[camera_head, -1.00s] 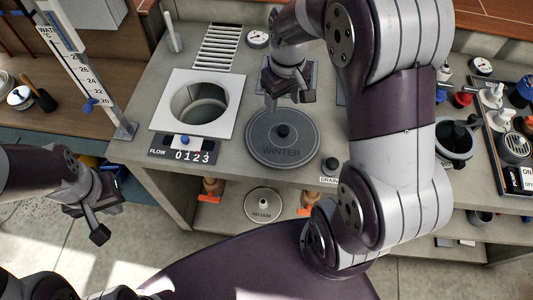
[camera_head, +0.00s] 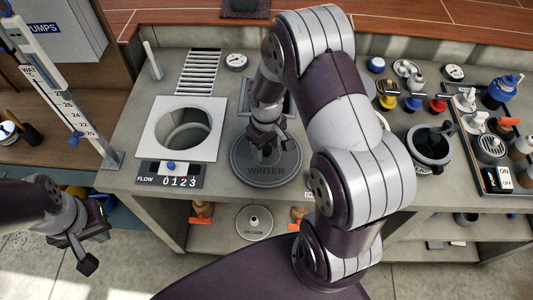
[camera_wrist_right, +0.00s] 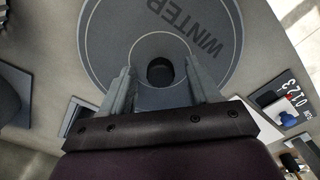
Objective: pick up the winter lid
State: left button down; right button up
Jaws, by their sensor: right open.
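The winter lid (camera_head: 266,171) is a round dark grey disc lettered WINTER, lying flat on the grey counter. In the right wrist view the lid (camera_wrist_right: 215,75) fills the upper middle, with a black knob (camera_wrist_right: 160,71) at its centre. My right gripper (camera_head: 268,146) is over the lid's middle and hides the knob in the head view. In the wrist view the right gripper (camera_wrist_right: 160,85) is open, with one finger on each side of the knob and gaps between; contact is not visible. My left gripper (camera_head: 88,250) is empty, low at the left, away from the counter.
A square white skimmer frame with a round opening (camera_head: 207,142) and a FLOW 0123 counter (camera_head: 170,176) are left of the lid. A thermometer post (camera_head: 70,112) stands further left. Grey mortar-like pot (camera_head: 428,147), coloured small items and ON/OFF switch (camera_head: 503,180) are at right.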

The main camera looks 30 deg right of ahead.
aim_at(266, 148)
grip_shut()
notch_tip(266, 148, up, 10)
jog(key=shift+b, duration=0.35)
jog(key=shift+r, duration=0.15)
